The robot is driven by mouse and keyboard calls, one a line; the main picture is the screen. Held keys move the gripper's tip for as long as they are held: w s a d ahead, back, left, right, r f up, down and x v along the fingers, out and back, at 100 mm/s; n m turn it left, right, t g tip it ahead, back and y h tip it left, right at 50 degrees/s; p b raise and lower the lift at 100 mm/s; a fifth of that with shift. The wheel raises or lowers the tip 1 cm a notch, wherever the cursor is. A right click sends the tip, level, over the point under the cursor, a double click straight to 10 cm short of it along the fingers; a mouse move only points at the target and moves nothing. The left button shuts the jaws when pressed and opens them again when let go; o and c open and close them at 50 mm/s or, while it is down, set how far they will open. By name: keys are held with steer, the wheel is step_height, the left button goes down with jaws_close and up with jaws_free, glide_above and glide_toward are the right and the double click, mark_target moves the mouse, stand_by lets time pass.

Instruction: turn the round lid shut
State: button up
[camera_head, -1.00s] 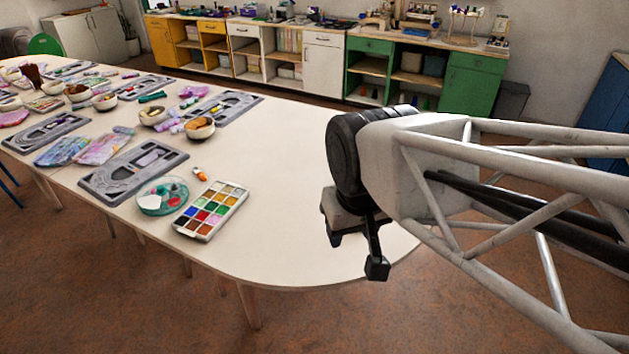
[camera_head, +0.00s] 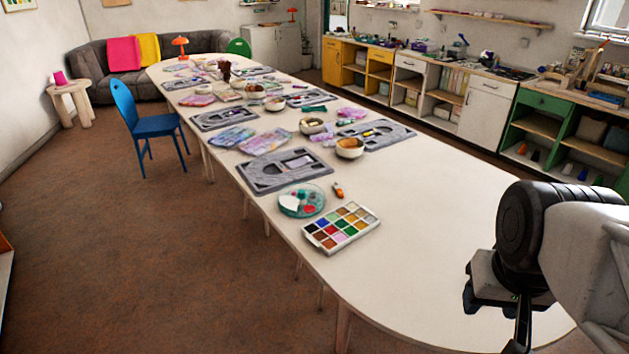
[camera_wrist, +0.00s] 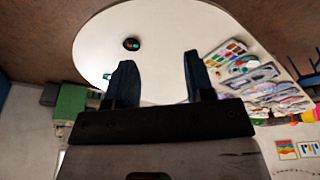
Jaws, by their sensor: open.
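A round, clear teal-rimmed container (camera_head: 303,200) lies on the table in the head view, with white, red and grey patches inside its rim. I take it as the thing with the round lid; how far the lid is turned is too small to tell. It shows small at the right in the wrist view (camera_wrist: 243,64). My gripper (camera_wrist: 158,62) is open and empty, its two dark fingers apart. It is above the table's rounded near end, well to the right of the container in the head view, touching nothing visible.
A paint-like tray of coloured squares (camera_head: 341,227) is beside the container, with a small orange item (camera_head: 338,190) behind it. Grey bead boards (camera_head: 285,170) and bowls (camera_head: 349,148) stand farther back. The white table (camera_head: 430,230) is bare on the right. A dark round thing (camera_wrist: 131,44) is unclear.

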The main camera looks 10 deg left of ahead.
steer(key=shift+o, duration=0.6)
